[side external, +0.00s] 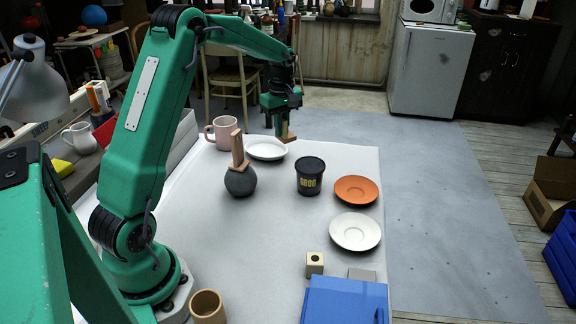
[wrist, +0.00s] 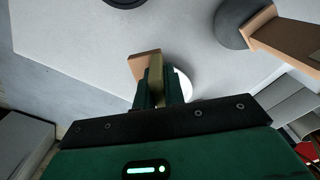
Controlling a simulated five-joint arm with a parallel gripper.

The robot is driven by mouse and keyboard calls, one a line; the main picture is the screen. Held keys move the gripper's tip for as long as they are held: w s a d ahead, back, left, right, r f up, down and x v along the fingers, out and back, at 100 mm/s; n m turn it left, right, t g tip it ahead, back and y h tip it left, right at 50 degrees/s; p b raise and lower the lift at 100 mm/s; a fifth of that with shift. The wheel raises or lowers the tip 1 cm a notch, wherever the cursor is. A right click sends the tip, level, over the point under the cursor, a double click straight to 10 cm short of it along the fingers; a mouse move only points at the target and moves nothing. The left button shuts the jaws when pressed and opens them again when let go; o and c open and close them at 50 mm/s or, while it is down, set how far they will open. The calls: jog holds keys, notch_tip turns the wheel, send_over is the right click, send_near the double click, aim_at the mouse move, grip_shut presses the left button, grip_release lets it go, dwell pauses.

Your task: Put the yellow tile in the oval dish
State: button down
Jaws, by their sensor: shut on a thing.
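My gripper (side external: 284,128) is over the far end of the table. In the wrist view my gripper (wrist: 160,85) is shut on a narrow yellowish piece, the yellow tile (wrist: 156,75), seen nearly edge-on between the fingers. A tan-orange block-like shape (wrist: 142,64) shows beside the fingertips, also in the side view (side external: 289,138); I cannot tell whether it touches the tile. The white oval dish (side external: 265,150) lies on the table just left of and below the gripper in the side view. In the wrist view the dish (wrist: 184,82) is mostly hidden behind the fingers.
A dark round vase (side external: 240,182) with a wooden neck stands nearer, left of a black jar (side external: 310,177). A pink mug (side external: 221,132) stands by the dish. An orange saucer (side external: 356,190) and a white saucer (side external: 355,232) lie right. A blue box (side external: 345,300) is at the front.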

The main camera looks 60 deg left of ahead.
jog(key=a+f, duration=0.2)
jog(key=a, duration=0.1)
jog(key=a+f, duration=0.2)
jog(key=a, duration=0.2)
jog(key=s+a+f, duration=0.1)
jog(key=a+f, duration=0.1)
jog(key=a, duration=0.1)
jog(key=shift+a+f, duration=0.2)
jog(key=shift+a, duration=0.05)
jog(key=shift+f, duration=2)
jog(key=shift+f, duration=0.1)
jog(key=c, duration=1.5)
grip_release()
notch_tip(320, 180, up, 12)
